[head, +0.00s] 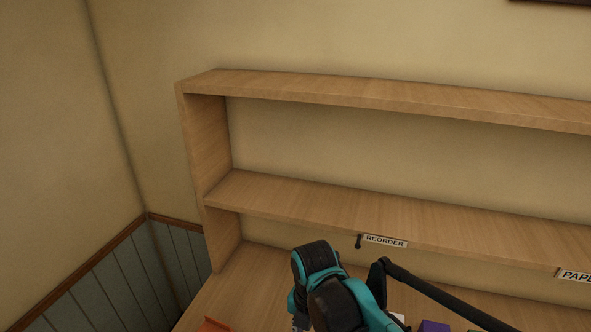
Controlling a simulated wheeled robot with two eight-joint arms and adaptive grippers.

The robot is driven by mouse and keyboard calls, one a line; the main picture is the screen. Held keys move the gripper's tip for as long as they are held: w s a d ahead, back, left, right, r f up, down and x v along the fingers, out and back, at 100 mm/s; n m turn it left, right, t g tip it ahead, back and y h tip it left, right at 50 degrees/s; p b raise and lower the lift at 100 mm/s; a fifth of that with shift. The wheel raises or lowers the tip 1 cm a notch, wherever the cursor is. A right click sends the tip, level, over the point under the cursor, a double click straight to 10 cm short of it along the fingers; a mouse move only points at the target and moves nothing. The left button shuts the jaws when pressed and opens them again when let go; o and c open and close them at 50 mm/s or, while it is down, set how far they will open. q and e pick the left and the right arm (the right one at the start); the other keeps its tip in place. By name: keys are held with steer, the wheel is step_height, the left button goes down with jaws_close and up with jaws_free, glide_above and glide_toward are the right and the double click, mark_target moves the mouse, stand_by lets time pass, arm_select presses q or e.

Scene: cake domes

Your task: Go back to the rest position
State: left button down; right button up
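A teal and black link of one of my arms (335,292) rises from the bottom edge, in front of the wooden shelf unit (395,212). I cannot tell which arm it belongs to. A thin black bar (440,292) runs from beside it down to the right. No gripper fingers show in the head view, so what either gripper holds is hidden.
The shelf boards are empty. Labels reading "REORDER" (385,241) and "PAPE", cut off (575,275), sit on the lower shelf's edge. Below, an orange object (214,325) and a purple object (435,326) show at the bottom edge. A wall stands at left.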

steer(key=s+d+f+m+t+b, duration=0.2)
steer(key=d+m, duration=0.5)
steer(key=m, duration=0.8)
steer(key=s+d+f+m+t+b, duration=0.2)
steer(key=d+f+m+t+b, duration=0.3)
steer(key=m, duration=1)
step_height(320, 180, down, 2)
steer(key=shift+s+d+m+b, duration=0.2)
steer(key=shift+d+m+b, duration=0.2)
steer(key=shift+d+b, duration=0.8)
